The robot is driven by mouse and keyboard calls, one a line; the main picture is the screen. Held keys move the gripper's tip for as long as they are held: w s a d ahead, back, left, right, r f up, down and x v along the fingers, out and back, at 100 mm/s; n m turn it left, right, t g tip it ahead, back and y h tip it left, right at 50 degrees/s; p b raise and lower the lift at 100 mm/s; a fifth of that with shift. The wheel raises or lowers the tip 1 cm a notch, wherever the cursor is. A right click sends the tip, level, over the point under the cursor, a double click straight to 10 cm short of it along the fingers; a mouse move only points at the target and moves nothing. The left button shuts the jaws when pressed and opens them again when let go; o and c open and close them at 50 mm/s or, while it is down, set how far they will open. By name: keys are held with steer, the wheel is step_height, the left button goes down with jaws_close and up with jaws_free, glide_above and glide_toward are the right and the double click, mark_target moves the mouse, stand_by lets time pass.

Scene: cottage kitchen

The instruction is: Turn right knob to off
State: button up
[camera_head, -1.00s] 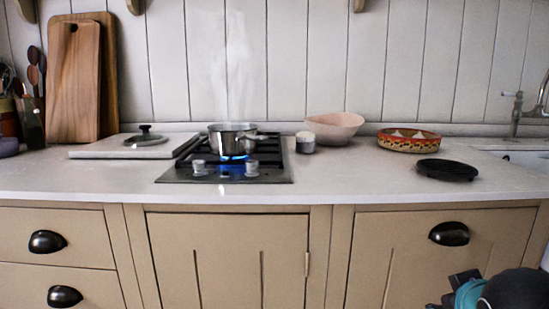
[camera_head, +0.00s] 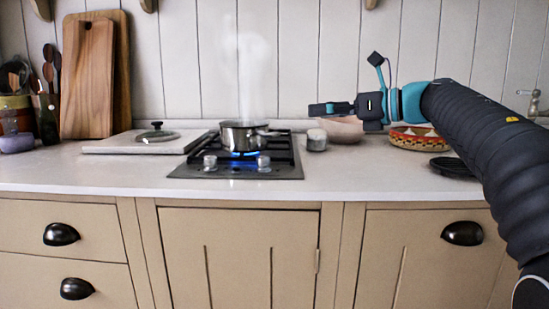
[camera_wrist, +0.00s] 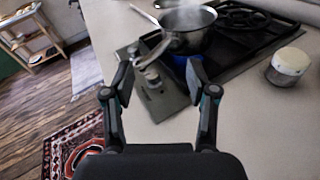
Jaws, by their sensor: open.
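The stove (camera_head: 236,172) is set in the countertop and has two knobs on its front panel. The right knob (camera_head: 263,164) and the left knob (camera_head: 210,162) both stand up from the panel. A blue flame shows under the steaming steel pot (camera_head: 238,135). My gripper (camera_head: 318,109) is up and to the right of the stove in the head view, apart from the knobs. In the wrist view my gripper (camera_wrist: 156,82) is open and empty, with the stove panel and pot beyond its fingers.
A small lidded jar (camera_head: 317,140) stands just right of the stove. A pink bowl (camera_head: 343,130), a patterned dish (camera_head: 415,140) and a black round lid (camera_head: 452,167) are farther right. A glass lid (camera_head: 157,134) lies on a board at left. The counter's front strip is clear.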

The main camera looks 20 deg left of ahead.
mark_target(266, 157)
steer(key=f+n+g, duration=0.1)
steer(key=f+n+g+h, duration=0.1)
steer(key=f, duration=0.1)
steer(key=f+n+g+h, duration=0.1)
steer(key=f+n, duration=0.1)
steer(key=shift+s+d+f, duration=0.1)
steer(key=shift+s+f, duration=0.15)
steer(key=shift+s, duration=0.15)
steer(key=shift+h, duration=0.3)
steer(key=x, duration=1.3)
steer(key=shift+s+a, duration=0.1)
steer(key=shift+a, duration=0.15)
jaws_close()
